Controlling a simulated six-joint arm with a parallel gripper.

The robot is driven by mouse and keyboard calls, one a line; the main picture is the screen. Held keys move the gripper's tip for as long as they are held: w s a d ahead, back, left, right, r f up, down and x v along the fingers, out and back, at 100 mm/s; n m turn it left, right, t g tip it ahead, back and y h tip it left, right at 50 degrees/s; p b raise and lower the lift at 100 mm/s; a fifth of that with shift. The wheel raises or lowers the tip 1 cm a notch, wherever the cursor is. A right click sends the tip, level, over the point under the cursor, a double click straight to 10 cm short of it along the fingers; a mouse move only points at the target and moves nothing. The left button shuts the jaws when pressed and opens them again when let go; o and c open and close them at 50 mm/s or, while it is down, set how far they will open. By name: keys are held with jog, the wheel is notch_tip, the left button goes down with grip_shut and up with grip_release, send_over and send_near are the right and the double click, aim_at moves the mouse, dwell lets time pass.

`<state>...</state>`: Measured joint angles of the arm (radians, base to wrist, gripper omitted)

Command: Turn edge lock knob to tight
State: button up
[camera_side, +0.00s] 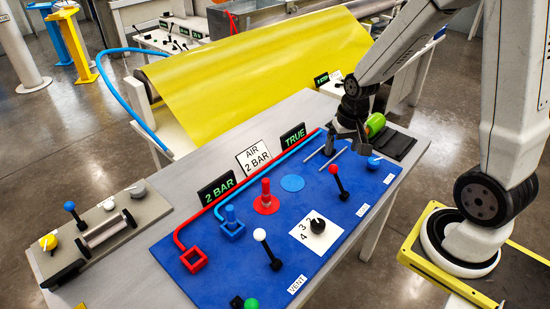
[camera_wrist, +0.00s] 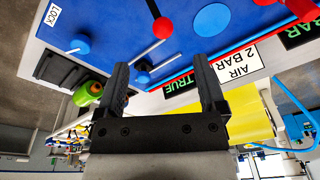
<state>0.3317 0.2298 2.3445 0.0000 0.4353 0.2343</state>
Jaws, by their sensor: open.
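A blue round knob (camera_side: 375,162) with a short light lever is at the right end of the blue panel (camera_side: 335,245). In the wrist view this knob (camera_wrist: 79,45) is left of the gripper, near a white label reading LOCK (camera_wrist: 53,15). My gripper (camera_side: 345,148) is above the far right part of the panel, apart from that knob. In the wrist view my gripper (camera_wrist: 160,65) has its two dark fingers wide apart with nothing held. A small blue part (camera_wrist: 142,78) with a grey rod shows between the fingers, beyond them. I cannot read the knob's setting.
A red-ball lever (camera_side: 334,170), white-ball lever (camera_side: 262,236) and black dial (camera_side: 318,225) stand on the panel. A green cylinder (camera_side: 375,125) lies beside a black block (camera_side: 398,146) behind the knob. Signs line the panel's back edge. A yellow sheet (camera_side: 255,75) is beyond.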

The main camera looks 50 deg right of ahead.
jog(key=d+f+m+g, duration=0.1)
jog(key=d+f+m, duration=0.1)
jog(key=d+m, duration=0.5)
jog(key=m, duration=0.2)
send_over(374, 161)
notch_tip(374, 161, down, 3)
jog(key=shift+r+g+y, duration=0.1)
jog(key=shift+g+y, duration=0.2)
jog(key=shift+f, duration=0.2)
jog(key=shift+f, duration=3.7)
grip_shut()
